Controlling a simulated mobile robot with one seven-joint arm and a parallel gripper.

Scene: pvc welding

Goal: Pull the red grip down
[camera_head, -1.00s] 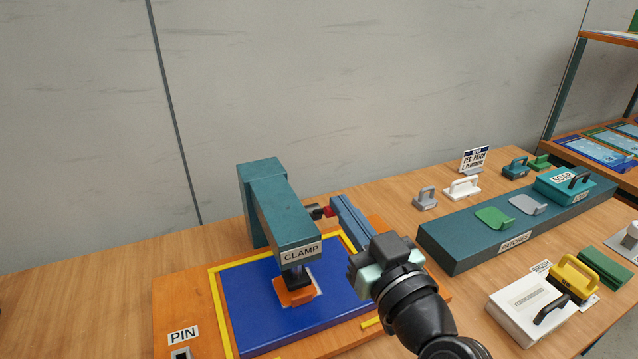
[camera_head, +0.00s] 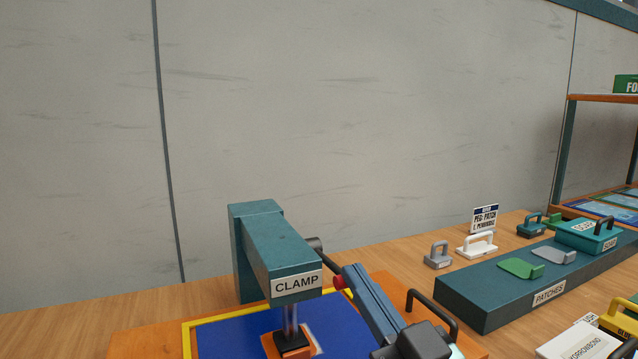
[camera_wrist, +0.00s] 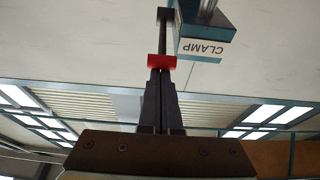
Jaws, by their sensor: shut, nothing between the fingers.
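The teal clamp (camera_head: 273,240) stands at the back of the blue mat. A dark lever (camera_head: 327,260) slopes down and right from its side and ends in the red grip (camera_head: 339,282). The grip also shows in the wrist view (camera_wrist: 161,61), with the lever (camera_wrist: 162,30) behind it. My gripper (camera_head: 347,273) is shut and empty, its blue-grey fingertips at the red grip. In the wrist view the fingertips (camera_wrist: 160,72) overlap the grip's edge; I cannot tell whether they touch. Below the clamp, a metal rod and black foot (camera_head: 291,338) meet an orange piece (camera_head: 284,351).
The blue mat (camera_head: 235,340) has a yellow border. A black handle (camera_head: 432,308) stands just right of my fingers. The teal patches block (camera_head: 480,305) lies further right, with grey (camera_head: 438,256) and white (camera_head: 477,246) handled pieces behind it.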

